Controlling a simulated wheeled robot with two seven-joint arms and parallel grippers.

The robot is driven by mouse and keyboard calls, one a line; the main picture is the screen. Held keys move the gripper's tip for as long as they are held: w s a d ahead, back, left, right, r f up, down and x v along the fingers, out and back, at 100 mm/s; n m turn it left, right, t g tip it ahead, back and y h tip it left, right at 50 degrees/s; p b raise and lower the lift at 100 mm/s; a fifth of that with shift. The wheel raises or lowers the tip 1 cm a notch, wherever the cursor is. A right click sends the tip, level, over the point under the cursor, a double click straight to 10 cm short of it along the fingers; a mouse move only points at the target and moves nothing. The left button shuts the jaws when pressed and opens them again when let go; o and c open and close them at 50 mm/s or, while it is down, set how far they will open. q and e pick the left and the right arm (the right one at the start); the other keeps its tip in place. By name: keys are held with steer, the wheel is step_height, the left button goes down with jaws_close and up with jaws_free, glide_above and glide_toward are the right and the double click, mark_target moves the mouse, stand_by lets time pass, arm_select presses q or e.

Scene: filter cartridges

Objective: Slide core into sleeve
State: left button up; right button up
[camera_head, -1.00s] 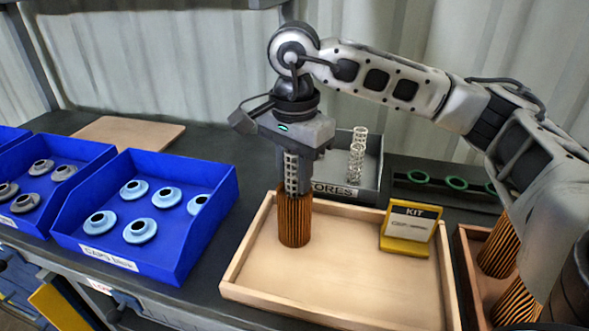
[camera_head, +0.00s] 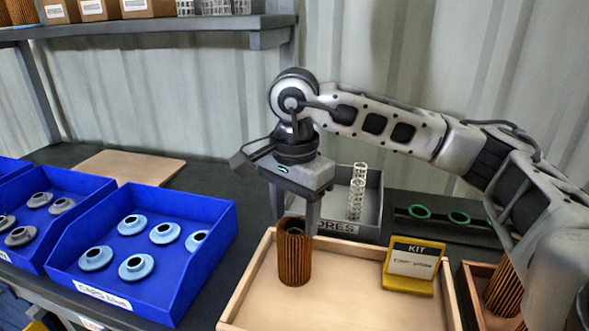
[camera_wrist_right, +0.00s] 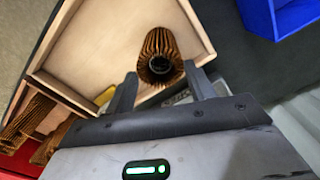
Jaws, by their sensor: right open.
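The orange-brown pleated sleeve (camera_head: 295,262) stands upright in the wooden tray (camera_head: 336,299). In the right wrist view the sleeve (camera_wrist_right: 154,44) shows its round end, with a dark opening and a greyish ring inside. The lattice core that was at the sleeve's mouth no longer stands out above it; how deep it sits inside is hidden. My right gripper (camera_head: 297,222) is open just above the sleeve, one finger to each side of its top. My left gripper is not in view.
A grey bin (camera_head: 336,228) behind the tray holds white lattice cores (camera_head: 356,195). A yellow KIT sign (camera_head: 412,265) stands in the tray's right part. A blue bin (camera_head: 205,262) with several light-blue caps is at left. More pleated sleeves (camera_head: 503,290) stand at right.

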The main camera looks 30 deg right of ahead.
arm_select(q)
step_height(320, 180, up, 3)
steer(key=p, duration=0.3)
steer(key=shift+p, duration=0.35)
arm_select(e)
step_height(320, 180, up, 16)
